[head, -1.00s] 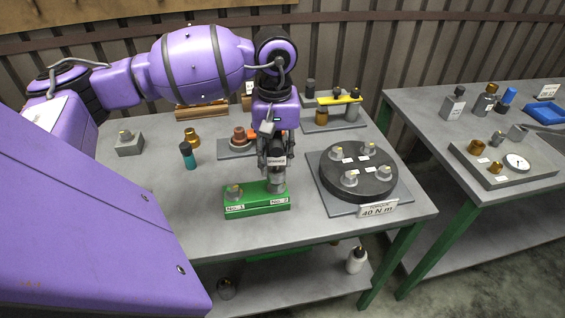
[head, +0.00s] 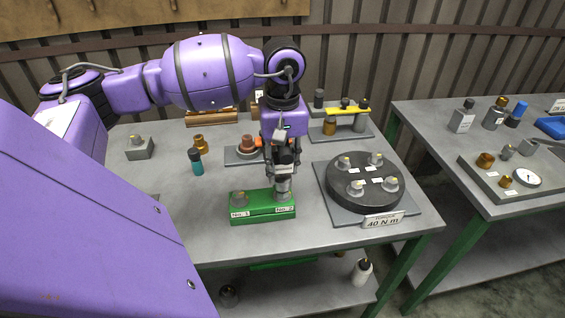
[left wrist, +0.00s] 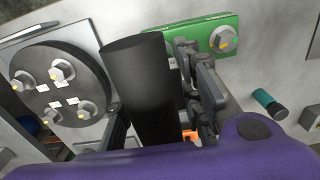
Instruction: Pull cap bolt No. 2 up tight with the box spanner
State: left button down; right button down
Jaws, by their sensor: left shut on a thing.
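The green block (head: 262,211) carries bolt stations marked No. 1 and No. 2. Cap bolt No. 1 (head: 239,198) stands uncovered and also shows in the left wrist view (left wrist: 222,40). My left gripper (head: 284,165) is shut on the box spanner (head: 283,184), upright over the No. 2 end. The spanner's lower end meets the cap bolt No. 2 position; how deeply it seats cannot be told. In the left wrist view the spanner (left wrist: 142,85) is a dark cylinder beside the fingers and hides the No. 2 end. My right gripper is out of view.
A round dark plate with several bolts (head: 364,180) stands close right, with a 40 N m sign (head: 383,220). A rack with a yellow bar (head: 342,109) is behind. The table's front left is clear.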

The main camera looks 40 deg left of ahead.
aim_at(282, 177)
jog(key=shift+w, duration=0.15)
pick_arm(q)
jog(key=shift+f, duration=0.1)
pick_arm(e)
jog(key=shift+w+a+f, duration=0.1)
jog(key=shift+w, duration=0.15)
pick_arm(q)
jog(key=shift+f+b, duration=0.3)
jog(key=shift+f, duration=0.1)
jog(key=shift+f+b, duration=0.35)
jog(key=shift+f, duration=0.7)
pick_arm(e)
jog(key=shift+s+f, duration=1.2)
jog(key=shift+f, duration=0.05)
pick_arm(q)
jog(key=shift+f+b, duration=0.1)
jog(key=shift+b, duration=0.25)
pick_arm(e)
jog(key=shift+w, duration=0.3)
